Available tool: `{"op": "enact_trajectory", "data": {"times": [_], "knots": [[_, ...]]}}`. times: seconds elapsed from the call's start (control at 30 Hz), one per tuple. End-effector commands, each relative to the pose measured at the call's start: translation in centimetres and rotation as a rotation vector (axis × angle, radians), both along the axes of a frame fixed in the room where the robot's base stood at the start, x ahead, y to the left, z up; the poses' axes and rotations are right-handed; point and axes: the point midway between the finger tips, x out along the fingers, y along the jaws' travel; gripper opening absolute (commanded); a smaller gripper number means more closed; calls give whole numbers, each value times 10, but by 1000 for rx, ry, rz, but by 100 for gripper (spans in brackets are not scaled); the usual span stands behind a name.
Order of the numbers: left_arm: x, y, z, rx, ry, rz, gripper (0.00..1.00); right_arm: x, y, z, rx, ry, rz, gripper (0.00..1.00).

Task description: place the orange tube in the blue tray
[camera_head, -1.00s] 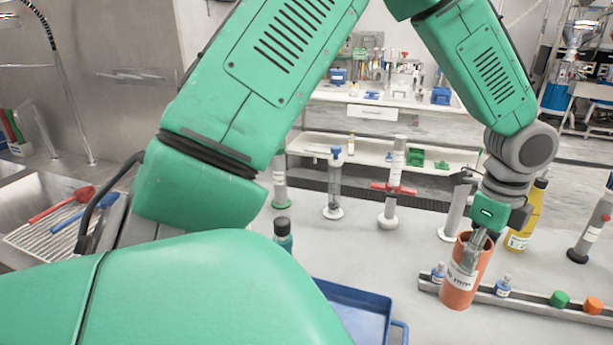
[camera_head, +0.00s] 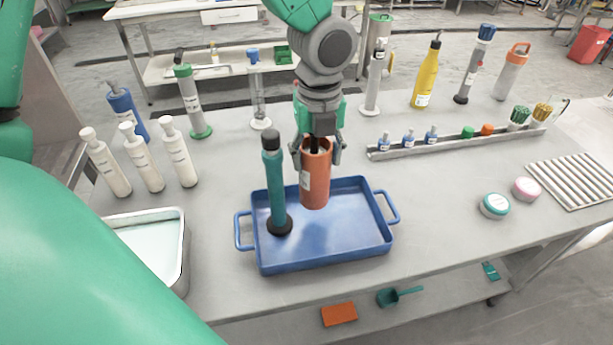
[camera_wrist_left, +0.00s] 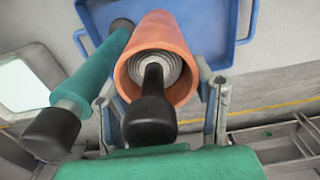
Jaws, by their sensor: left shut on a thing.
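The orange tube (camera_head: 315,180) is upright in the grip of my left gripper (camera_head: 317,148), over the blue tray (camera_head: 345,240). I cannot tell whether its bottom touches the tray floor. A teal tube (camera_head: 275,185) with a black cap and base stands in the tray, just left of the orange tube. In the left wrist view the orange tube (camera_wrist_left: 165,45) sits between the two fingers, its open top facing the camera with a dark knob in it. The blue tray also shows there (camera_wrist_left: 205,12). My right gripper is not in view.
Left of the tray are a metal basin (camera_head: 183,235) and several white bottles (camera_head: 145,160). Behind it is a rail (camera_head: 455,142) with small bottles and caps. A yellow bottle (camera_head: 427,75) stands farther back.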

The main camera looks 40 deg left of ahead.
Motion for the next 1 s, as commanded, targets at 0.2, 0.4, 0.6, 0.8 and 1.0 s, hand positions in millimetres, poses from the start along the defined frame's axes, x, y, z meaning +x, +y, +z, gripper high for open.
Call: {"op": "enact_trajectory", "data": {"times": [0.2,0.4,0.6,0.8,1.0], "knots": [[-1,0,-28,1,-2,1,0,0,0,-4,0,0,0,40],[-2,3,-49,-1,-1,2,0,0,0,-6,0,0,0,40],[-1,3,-68,-3,-3,3,0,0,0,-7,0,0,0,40],[-1,2,-67,-3,-4,3,0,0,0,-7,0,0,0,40],[-1,2,-67,-3,-3,3,70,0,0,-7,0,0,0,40]]}}
